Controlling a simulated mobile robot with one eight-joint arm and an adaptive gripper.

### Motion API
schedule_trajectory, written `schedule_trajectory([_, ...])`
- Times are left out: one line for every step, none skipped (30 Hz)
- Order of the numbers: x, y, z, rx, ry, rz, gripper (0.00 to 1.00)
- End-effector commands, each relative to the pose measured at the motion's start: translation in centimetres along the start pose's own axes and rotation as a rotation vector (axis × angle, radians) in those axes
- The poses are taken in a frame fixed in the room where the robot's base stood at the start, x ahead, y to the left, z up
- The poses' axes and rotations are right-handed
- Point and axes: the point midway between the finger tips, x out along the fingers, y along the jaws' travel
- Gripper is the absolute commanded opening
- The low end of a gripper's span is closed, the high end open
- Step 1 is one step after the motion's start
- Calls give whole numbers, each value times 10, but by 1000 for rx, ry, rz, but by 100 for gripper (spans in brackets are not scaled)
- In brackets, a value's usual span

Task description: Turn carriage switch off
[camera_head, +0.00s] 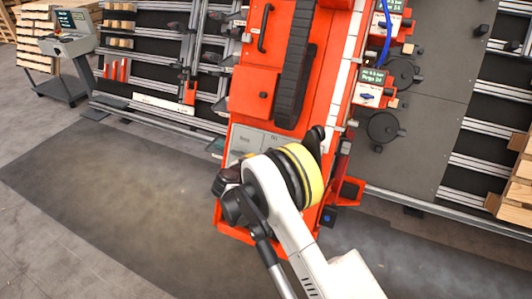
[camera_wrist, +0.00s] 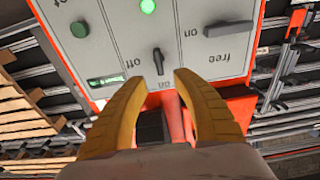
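A grey control panel (camera_wrist: 195,50) appears upside down in the wrist view. I cannot read a carriage label. My gripper (camera_wrist: 160,82) has its two yellow fingers apart, one on each side below the switch. I cannot tell whether they touch it.
A second black switch (camera_wrist: 228,28) marked "free" and "on" is to the right. The orange machine (camera_head: 262,95) stands behind; open floor (camera_head: 110,190) lies left.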

Motion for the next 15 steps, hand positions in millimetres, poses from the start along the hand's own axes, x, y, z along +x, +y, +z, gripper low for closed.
schedule_trajectory([9, 1, 2, 1, -1, 3, 34])
schedule_trajectory([14, 1, 3, 1, -1, 3, 34])
schedule_trajectory([22, 1, 3, 1, -1, 3, 34])
schedule_trajectory([28, 1, 3, 1, -1, 2, 34])
schedule_trajectory([34, 2, 4, 1, -2, 3, 34])
schedule_trajectory([43, 1, 4, 1, -2, 3, 34])
schedule_trajectory([49, 2, 4, 1, -2, 3, 34])
schedule_trajectory([55, 2, 4, 1, -2, 3, 34])
schedule_trajectory([63, 1, 3, 1, -2, 2, 34])
schedule_trajectory([68, 1, 3, 1, -2, 2, 34])
schedule_trajectory([73, 1, 3, 0, -2, 2, 34])
schedule_trajectory([79, 1, 3, 0, -2, 2, 34])
schedule_trajectory([84, 1, 3, -1, -2, 2, 34])
schedule_trajectory([87, 1, 2, -1, -2, 2, 34])
schedule_trajectory([91, 1, 2, -1, -2, 1, 34])
